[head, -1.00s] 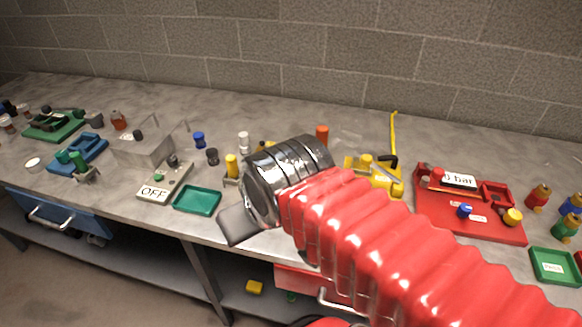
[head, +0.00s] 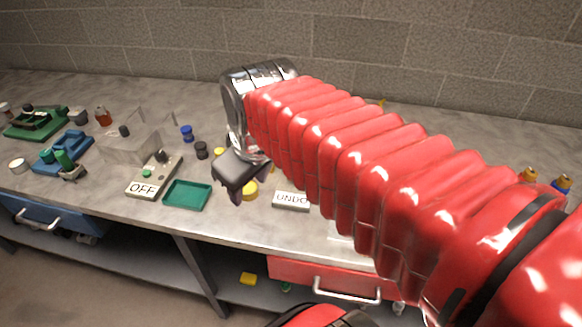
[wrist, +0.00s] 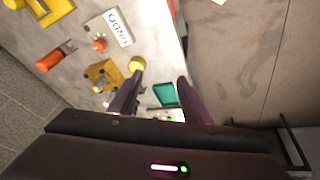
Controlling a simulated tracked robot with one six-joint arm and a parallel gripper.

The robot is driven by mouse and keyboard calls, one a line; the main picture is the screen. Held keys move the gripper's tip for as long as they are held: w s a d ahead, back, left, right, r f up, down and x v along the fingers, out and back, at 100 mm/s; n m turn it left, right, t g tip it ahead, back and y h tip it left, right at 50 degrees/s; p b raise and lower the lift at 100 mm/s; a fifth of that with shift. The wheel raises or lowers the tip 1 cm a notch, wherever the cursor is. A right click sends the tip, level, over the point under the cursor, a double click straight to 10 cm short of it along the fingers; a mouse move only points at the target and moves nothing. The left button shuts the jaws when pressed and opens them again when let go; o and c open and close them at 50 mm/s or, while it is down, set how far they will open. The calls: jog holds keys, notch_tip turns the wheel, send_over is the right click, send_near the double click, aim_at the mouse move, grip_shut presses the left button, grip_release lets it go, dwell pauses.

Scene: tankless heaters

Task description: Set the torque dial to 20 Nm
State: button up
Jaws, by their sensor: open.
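I cannot make out a dial with torque marks or a 20 Nm setting in either view. My gripper (head: 240,188) hangs over the front half of the workbench, fingers pointing down. In the wrist view my gripper (wrist: 161,84) is open with nothing held between its fingers. A yellow round knob (wrist: 137,64) shows just beyond the tip of the left finger; contact cannot be told. It also shows beside the gripper in the head view (head: 250,190). My red arm hides the bench's right part.
A teal tray (head: 187,196) and a grey box labelled "OFF" (head: 155,176) stand left of the gripper. Blue (head: 187,133) and black (head: 201,150) knobs stand behind them. The wrist view shows an orange cylinder (wrist: 55,57) and a yellow-brown block (wrist: 103,74).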

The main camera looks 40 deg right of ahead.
jog(key=w+d+n+g, duration=0.2)
jog(key=w+d+n, duration=0.2)
jog(key=d, duration=0.5)
jog(key=w+d+f+n+g, duration=0.1)
jog(key=w+d+n+g, duration=0.1)
jog(key=w+d+n, duration=0.2)
jog(key=w+d, duration=0.3)
jog(key=d, duration=0.2)
jog(key=shift+w+d+f+n, duration=0.2)
jog(key=shift+d+f+n, duration=0.1)
jog(key=shift+f, duration=0.1)
notch_tip(320, 180, down, 14)
jog(key=shift+r, duration=0.15)
